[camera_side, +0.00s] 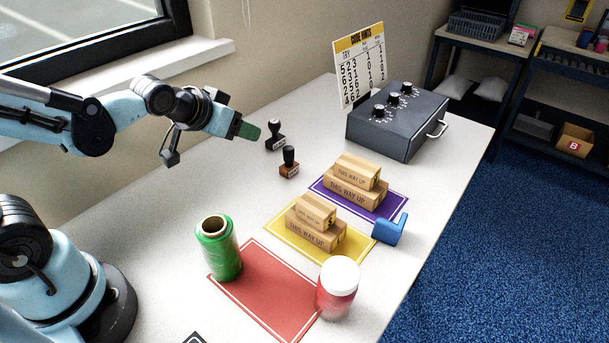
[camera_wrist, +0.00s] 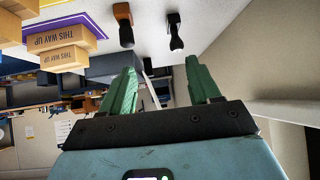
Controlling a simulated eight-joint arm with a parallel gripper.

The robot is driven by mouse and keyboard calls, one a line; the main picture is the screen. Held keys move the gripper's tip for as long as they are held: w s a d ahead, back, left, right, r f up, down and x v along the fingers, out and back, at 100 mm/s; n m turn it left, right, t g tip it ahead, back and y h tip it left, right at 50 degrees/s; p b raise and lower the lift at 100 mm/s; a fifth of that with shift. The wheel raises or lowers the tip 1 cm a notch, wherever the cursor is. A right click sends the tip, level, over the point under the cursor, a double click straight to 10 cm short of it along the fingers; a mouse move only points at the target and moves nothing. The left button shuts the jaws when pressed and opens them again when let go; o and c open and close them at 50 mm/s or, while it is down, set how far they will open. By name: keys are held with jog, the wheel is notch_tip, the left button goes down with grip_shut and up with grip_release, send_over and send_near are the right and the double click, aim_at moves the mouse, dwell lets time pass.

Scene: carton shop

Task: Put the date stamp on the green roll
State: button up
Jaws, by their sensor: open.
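Two stamps with black handles stand upright on the table. One has a dark base (camera_side: 275,136) and the other a brown base (camera_side: 289,162); I cannot tell which is the date stamp. In the wrist view the brown-based one (camera_wrist: 125,28) and the dark one (camera_wrist: 175,32) show at the top. The green roll (camera_side: 220,255), with a hollow core, stands upright at the left corner of the red mat. My gripper (camera_side: 250,131) is open and empty, above the table just left of the stamps. Its green fingers (camera_wrist: 163,70) are apart with no stamp between them.
Small cartons (camera_side: 318,238) sit on a yellow mat (camera_side: 283,248), and more (camera_side: 355,185) on a purple mat (camera_side: 398,207). A grey case (camera_side: 400,125), a code card (camera_side: 360,65) and a blue block (camera_side: 390,230) stand nearby.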

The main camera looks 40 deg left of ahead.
aim_at(279, 135)
jog(key=shift+w+a+f+n+t+y, duration=0.2)
jog(key=shift+w+a+f+t, duration=0.5)
jog(key=shift+w+f, duration=1.55)
jog(key=shift+w+a+f+n+t+y, duration=0.25)
jog(key=shift+w+a+f, duration=0.8)
jog(key=shift+w, duration=2.35)
jog(key=shift+w+a+f+n+t+y, duration=0.15)
jog(key=shift+w+a+f+t, duration=0.6)
jog(key=shift+w+f, duration=1.5)
jog(key=shift+w+a+r, duration=0.15)
jog(key=shift+w+r, duration=0.45)
jog(key=shift+c, duration=0.4)
grip_shut()
jog(key=shift+r, duration=0.1)
